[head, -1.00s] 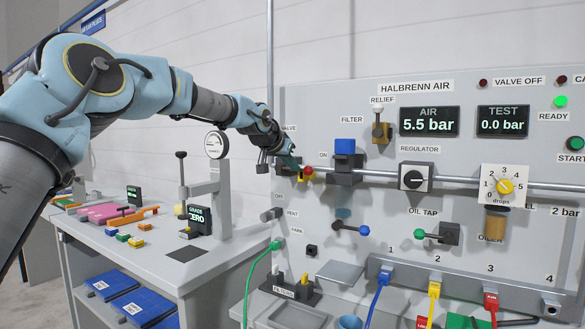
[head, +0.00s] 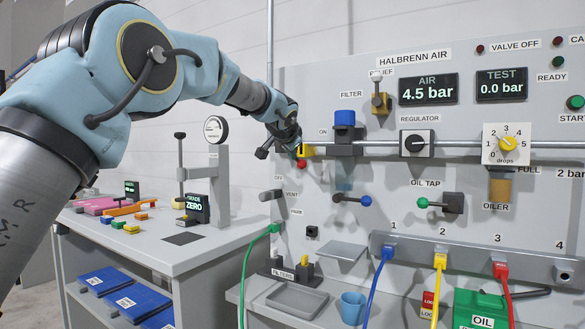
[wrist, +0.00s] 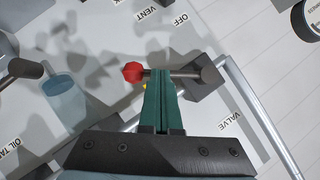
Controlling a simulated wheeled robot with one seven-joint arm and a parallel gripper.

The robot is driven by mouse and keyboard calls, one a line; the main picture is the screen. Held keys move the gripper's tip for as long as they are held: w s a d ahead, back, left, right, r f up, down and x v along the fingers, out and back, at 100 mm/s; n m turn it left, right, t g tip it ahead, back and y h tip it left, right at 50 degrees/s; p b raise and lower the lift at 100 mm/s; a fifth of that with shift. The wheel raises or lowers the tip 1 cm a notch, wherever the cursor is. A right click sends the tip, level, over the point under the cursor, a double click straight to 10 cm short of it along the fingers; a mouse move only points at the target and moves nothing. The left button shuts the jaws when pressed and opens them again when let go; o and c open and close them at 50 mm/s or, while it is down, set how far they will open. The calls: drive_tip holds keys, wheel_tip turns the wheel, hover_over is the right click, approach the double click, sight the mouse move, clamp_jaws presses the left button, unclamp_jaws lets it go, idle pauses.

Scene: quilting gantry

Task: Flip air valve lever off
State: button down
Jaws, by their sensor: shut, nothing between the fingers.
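The air valve lever has a red knob (head: 301,163) and sits on the panel's left side. My gripper (head: 298,150) is at the lever, and my forearm and wrist partly hide the valve. In the wrist view the red knob (wrist: 132,72) is at the left end of a dark rod (wrist: 185,74) that runs to a grey block. The green fingers of my gripper (wrist: 160,73) are shut, with their tips at the rod beside the knob. I cannot tell whether they touch it. The AIR display (head: 428,89) reads 4.5 bar. The VALVE OFF lamp (head: 480,49) looks dark red.
A blue-capped filter (head: 344,119) and the regulator knob (head: 417,143) are right of the valve, along a horizontal pipe. A gauge stand (head: 218,160) is on the bench at left.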

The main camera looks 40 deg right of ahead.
drive_tip(key=w+f+m+t+b, duration=0.1)
drive_tip(key=b, duration=0.3)
drive_tip(key=w+f+m+t+b, duration=0.1)
drive_tip(key=m+b, duration=0.1)
drive_tip(key=b, duration=0.3)
drive_tip(key=f+m+t+b, duration=0.1)
drive_tip(key=t+b, duration=0.1)
drive_tip(key=b, duration=0.2)
drive_tip(key=shift+w+a+f+m+h, duration=0.2)
drive_tip(key=shift+w+a+m+h, duration=0.15)
drive_tip(key=shift+w+m+h, duration=0.05)
